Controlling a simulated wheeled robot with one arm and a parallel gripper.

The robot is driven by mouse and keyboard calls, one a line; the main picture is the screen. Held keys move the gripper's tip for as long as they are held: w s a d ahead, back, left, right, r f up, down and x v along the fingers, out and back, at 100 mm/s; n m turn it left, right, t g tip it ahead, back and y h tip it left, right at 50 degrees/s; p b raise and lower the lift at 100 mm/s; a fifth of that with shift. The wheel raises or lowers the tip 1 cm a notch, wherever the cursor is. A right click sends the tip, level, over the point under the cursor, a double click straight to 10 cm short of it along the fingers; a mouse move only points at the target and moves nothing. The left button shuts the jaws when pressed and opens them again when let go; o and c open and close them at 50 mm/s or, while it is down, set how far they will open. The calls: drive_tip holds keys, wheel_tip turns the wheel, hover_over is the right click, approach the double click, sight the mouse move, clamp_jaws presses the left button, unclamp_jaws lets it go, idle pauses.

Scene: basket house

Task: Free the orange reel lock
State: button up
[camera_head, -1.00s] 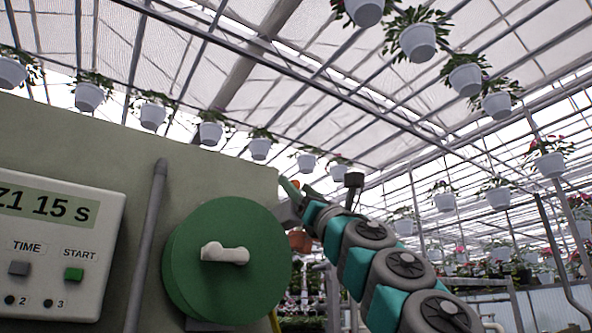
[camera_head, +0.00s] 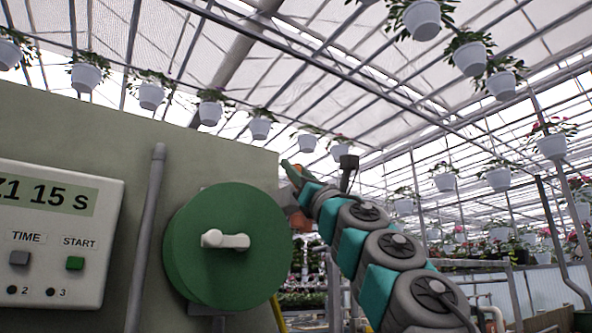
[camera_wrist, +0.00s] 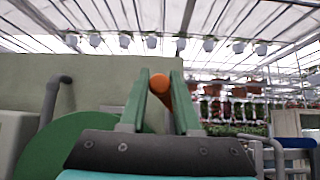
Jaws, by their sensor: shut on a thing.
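The orange reel lock (camera_wrist: 160,84) shows in the wrist view as a short orange rod with a rounded end, between the two green fingers. My gripper (camera_wrist: 161,82) is shut on it, with the fingers on either side. In the head view my gripper (camera_head: 291,170) is at the right edge of the grey-green panel, and a bit of orange shows at its fingers. The green reel (camera_head: 228,275) with its pale crank handle (camera_head: 225,240) is on the panel, left of my gripper. The lock's base is hidden behind my gripper.
A timer box (camera_head: 60,275) with buttons and a vertical grey pipe (camera_head: 147,235) are on the panel (camera_head: 235,165) left of the reel. White hanging pots (camera_head: 260,128) line the greenhouse roof. Pipes and plant benches stand in the background at right.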

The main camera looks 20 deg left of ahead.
clamp_jaws()
